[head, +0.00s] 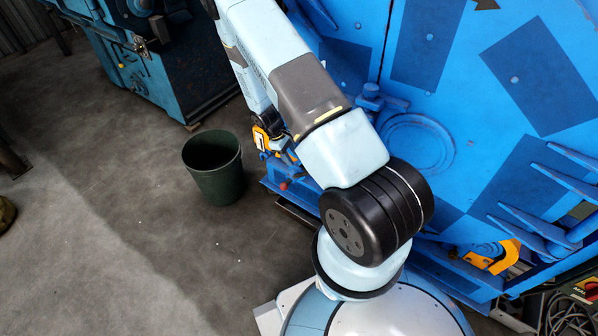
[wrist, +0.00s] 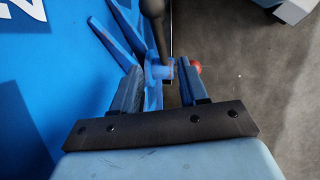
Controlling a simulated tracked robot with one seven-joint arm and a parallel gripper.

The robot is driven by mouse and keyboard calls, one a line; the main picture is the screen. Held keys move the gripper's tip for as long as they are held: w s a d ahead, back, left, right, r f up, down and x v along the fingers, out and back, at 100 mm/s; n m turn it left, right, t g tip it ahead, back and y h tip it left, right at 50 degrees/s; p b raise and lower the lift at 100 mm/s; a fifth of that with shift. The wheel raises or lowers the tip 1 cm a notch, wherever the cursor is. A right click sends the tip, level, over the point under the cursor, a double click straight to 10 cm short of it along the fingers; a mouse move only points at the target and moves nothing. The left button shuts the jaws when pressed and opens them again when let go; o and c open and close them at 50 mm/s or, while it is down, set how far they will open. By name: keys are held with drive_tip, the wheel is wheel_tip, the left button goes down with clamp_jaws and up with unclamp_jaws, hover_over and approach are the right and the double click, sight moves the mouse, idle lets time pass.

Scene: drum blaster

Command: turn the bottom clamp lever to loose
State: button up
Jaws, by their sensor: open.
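In the wrist view, my gripper (wrist: 161,75) is open, with one blue finger on each side of a small blue clamp pivot (wrist: 160,72). A dark clamp lever (wrist: 157,28) rises from this pivot toward the top of the picture, with its thick end at the frame's top edge. The fingers straddle the pivot end, and I see no clear contact. A red knob (wrist: 195,66) shows just beyond the right finger. In the head view my arm hides most of the clamp, and a small red knob (head: 284,185) shows low beside the blue door (head: 425,45).
The blue door with raised ribs (wrist: 40,80) fills the left of the wrist view. A dark green bin (head: 214,168) stands on the grey floor left of the machine. Another blue machine (head: 120,60) is at the back left. Floor between them is open.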

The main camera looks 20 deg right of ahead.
sight(302, 174)
drive_tip(key=x, duration=1.3)
drive_tip(key=shift+f, duration=0.35)
clamp_jaws()
